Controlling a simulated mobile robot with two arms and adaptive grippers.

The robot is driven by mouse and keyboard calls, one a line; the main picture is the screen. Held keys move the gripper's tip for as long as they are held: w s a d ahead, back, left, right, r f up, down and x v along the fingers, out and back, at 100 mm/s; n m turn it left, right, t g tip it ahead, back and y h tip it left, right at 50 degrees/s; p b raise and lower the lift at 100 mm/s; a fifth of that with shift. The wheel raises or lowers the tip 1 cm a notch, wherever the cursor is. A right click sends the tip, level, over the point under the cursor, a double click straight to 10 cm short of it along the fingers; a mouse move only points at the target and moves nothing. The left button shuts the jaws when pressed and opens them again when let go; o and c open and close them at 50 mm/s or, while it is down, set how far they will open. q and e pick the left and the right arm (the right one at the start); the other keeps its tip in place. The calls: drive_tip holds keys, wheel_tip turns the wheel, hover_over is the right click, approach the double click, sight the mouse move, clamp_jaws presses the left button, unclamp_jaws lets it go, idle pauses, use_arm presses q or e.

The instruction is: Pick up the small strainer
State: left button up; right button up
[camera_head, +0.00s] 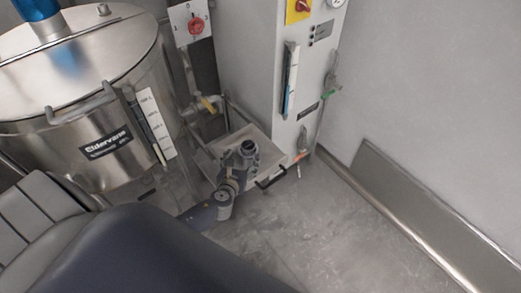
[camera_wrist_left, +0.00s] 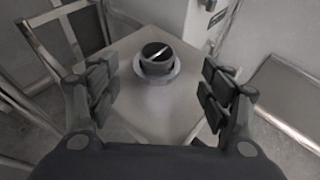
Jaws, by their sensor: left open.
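In the left wrist view, a small round dark cup-like piece with a pale rim (camera_wrist_left: 157,62) sits on a flat grey surface (camera_wrist_left: 160,110). It looks like the small strainer, but I cannot be sure. My left gripper (camera_wrist_left: 160,88) is open, with one finger pad on each side of the picture. The round piece lies beyond the fingertips, between their lines, and nothing is held. In the head view my left gripper (camera_head: 241,160) is over a small pale shelf (camera_head: 212,160) and hides part of it. My right gripper is not in view.
A large steel tank (camera_head: 80,110) stands left of the shelf. A white cabinet (camera_head: 265,70) with controls rises behind it. A black handle-like bar (camera_head: 270,179) shows at the shelf's right front edge. Open floor (camera_head: 300,230) lies to the right.

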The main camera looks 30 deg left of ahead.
sight(250, 142)
use_arm(q)
drive_tip(key=x, duration=0.3)
drive_tip(key=shift+s+f, duration=0.1)
drive_tip(key=shift+s, duration=0.05)
drive_tip(key=shift+w+a+f+b, duration=0.1)
drive_tip(key=shift+w+a+b, duration=0.05)
drive_tip(key=shift+w+b, duration=0.15)
drive_tip(key=shift+w+a+f, duration=0.15)
drive_tip(key=shift+w+f, duration=0.1)
drive_tip(key=shift+w, duration=0.2)
drive_tip(key=b+x, duration=0.1)
drive_tip(key=x, duration=0.2)
drive_tip(key=shift+w+a+f+b, duration=0.15)
drive_tip(key=shift+w+f+b, duration=0.1)
drive_tip(key=shift+b, duration=0.15)
drive_tip(key=shift+w+a+f, duration=0.1)
drive_tip(key=shift+w, duration=0.25)
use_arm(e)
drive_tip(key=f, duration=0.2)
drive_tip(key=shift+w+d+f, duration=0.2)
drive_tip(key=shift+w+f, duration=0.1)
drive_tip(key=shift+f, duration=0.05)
